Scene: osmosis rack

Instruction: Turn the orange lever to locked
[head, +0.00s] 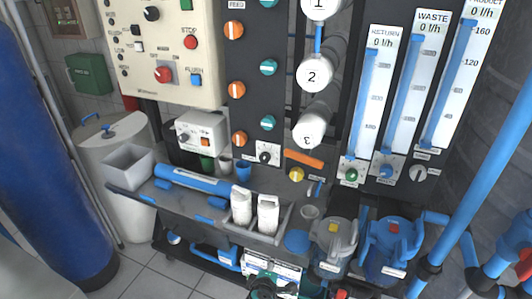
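The orange lever (304,159) is a flat bar on the dark rack panel, below the white cylinder marked 3. It lies close to horizontal, with its right end slightly lower. A yellow round knob (297,174) sits just below it, and a small blue handle (315,187) is below and to the right. Any locked or unlocked marking by the lever is too small to read. Neither of my grippers shows in the head view, and nothing touches the lever.
White cylinders (313,73) stick out above the lever. A grey shelf (185,205) with white bottles (241,206) juts out below. Grey (333,242) and blue (392,245) lidded housings stand lower right. A blue pipe (480,165) slants across the right side. A blue tank (45,150) stands left.

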